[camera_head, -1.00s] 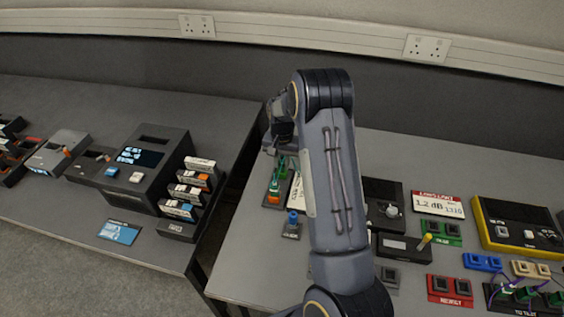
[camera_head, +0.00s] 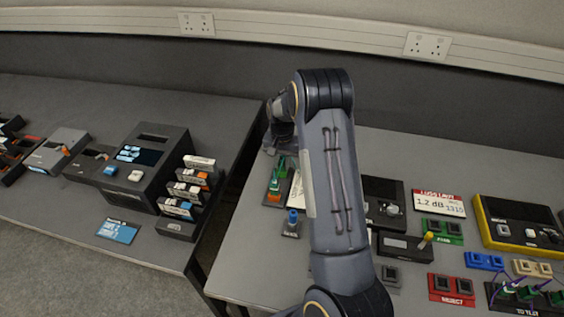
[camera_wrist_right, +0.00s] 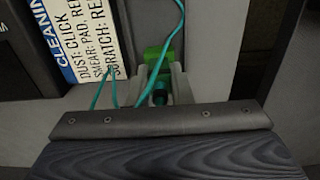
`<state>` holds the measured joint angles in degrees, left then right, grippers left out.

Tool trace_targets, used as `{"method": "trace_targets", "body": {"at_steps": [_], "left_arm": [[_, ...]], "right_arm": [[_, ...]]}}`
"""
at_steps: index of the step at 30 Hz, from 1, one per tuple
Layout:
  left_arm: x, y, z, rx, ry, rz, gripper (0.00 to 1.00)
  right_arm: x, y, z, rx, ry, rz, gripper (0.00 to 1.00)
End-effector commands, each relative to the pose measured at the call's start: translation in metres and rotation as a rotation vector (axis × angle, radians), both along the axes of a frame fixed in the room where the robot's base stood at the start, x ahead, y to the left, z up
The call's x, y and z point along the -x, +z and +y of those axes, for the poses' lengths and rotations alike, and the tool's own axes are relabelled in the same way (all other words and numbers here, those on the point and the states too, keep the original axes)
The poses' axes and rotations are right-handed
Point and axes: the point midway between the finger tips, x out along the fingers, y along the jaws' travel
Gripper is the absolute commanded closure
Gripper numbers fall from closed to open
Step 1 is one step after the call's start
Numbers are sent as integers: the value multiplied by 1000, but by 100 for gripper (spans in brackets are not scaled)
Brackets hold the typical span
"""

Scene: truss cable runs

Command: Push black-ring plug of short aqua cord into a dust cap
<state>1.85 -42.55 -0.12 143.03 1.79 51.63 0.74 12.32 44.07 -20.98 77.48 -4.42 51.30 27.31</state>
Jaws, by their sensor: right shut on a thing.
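In the right wrist view, my right gripper (camera_wrist_right: 159,82) is shut on the plug (camera_wrist_right: 160,96) of the aqua cord (camera_wrist_right: 104,82). The plug's dark body shows between the fingers, with a little teal on it. A bright green block (camera_wrist_right: 158,60) sits right at the fingertips; I cannot tell if it is a dust cap or how far the plug is in it. The cord loops off to the left and up past the top edge. In the head view, my right arm hides most of the gripper. My left gripper is out of view.
A cleaning sign (camera_wrist_right: 88,38) lies left of the fingers. In the head view, a small post with a blue top (camera_head: 292,217) stands near the front. A red reject block (camera_head: 451,289) and a yellow-edged tester (camera_head: 484,232) are at the right. A gap separates the two benches.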

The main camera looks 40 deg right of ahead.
Motion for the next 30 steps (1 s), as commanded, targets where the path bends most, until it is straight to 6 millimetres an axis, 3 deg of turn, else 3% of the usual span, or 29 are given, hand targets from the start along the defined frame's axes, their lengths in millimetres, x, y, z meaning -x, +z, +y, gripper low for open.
{"method": "trace_targets", "body": {"at_steps": [3, 4, 9, 23, 30], "left_arm": [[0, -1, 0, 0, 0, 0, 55], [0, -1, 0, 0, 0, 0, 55], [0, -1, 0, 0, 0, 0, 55], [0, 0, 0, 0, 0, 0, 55], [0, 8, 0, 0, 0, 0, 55]], "right_arm": [[0, -1, 0, 0, 0, 0, 100], [0, 0, 0, 0, 0, 0, 78], [0, 0, 0, 0, 0, 0, 56], [0, 0, 0, 0, 0, 0, 55], [0, 12, 0, 0, 0, -1, 55]]}}
